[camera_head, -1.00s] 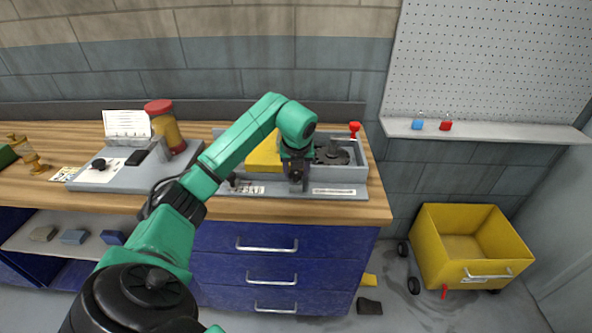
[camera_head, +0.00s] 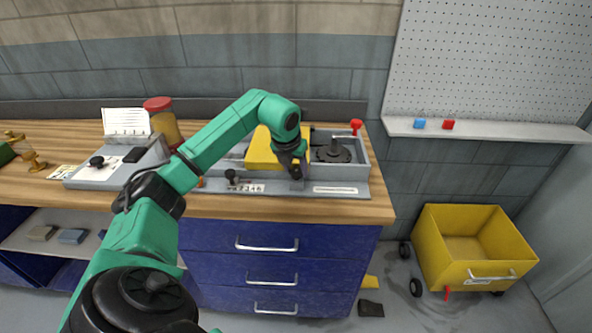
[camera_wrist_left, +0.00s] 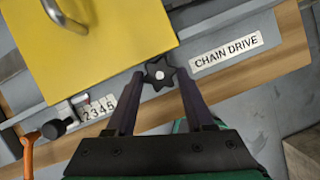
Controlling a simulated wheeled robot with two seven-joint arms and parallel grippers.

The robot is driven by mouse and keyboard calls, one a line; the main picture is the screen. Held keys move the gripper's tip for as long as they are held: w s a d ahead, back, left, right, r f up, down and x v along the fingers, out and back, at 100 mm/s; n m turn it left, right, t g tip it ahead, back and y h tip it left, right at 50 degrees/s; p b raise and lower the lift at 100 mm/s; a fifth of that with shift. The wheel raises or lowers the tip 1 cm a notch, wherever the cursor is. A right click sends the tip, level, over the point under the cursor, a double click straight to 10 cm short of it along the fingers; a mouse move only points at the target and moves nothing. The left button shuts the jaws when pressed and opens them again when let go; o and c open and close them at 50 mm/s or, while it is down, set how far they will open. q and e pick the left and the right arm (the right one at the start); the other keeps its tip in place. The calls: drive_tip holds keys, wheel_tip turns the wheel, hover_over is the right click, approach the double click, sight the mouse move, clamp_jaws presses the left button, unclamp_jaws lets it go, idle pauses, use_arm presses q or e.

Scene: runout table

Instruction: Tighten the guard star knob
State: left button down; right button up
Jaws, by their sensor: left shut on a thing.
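The guard star knob (camera_wrist_left: 159,74) is a small dark star-shaped knob with a pale centre. It sits at the front edge of the grey machine housing, just below the yellow guard (camera_wrist_left: 95,45). My left gripper (camera_wrist_left: 158,84) is around the knob, its two fingers closed on the knob's sides in the left wrist view. In the head view my left gripper (camera_head: 297,174) hides the knob. The yellow guard also shows in the head view (camera_head: 262,150), behind the gripper. My right gripper is not in view.
A "CHAIN DRIVE" label (camera_wrist_left: 226,52) lies right of the knob, and a black-knobbed lever (camera_wrist_left: 54,128) lies left. A dark disc with a crank (camera_head: 333,152) stands right of the guard. A red-lidded jar (camera_head: 165,122) stands left. A yellow cart (camera_head: 432,250) is on the floor.

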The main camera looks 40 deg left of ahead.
use_arm(q)
drive_tip(key=shift+a+m, duration=0.1)
drive_tip(key=shift+m, duration=0.6)
drive_tip(key=shift+r+h, duration=0.1)
drive_tip(key=shift+h, duration=0.2)
drive_tip(key=shift+c, duration=1.4)
unclamp_jaws()
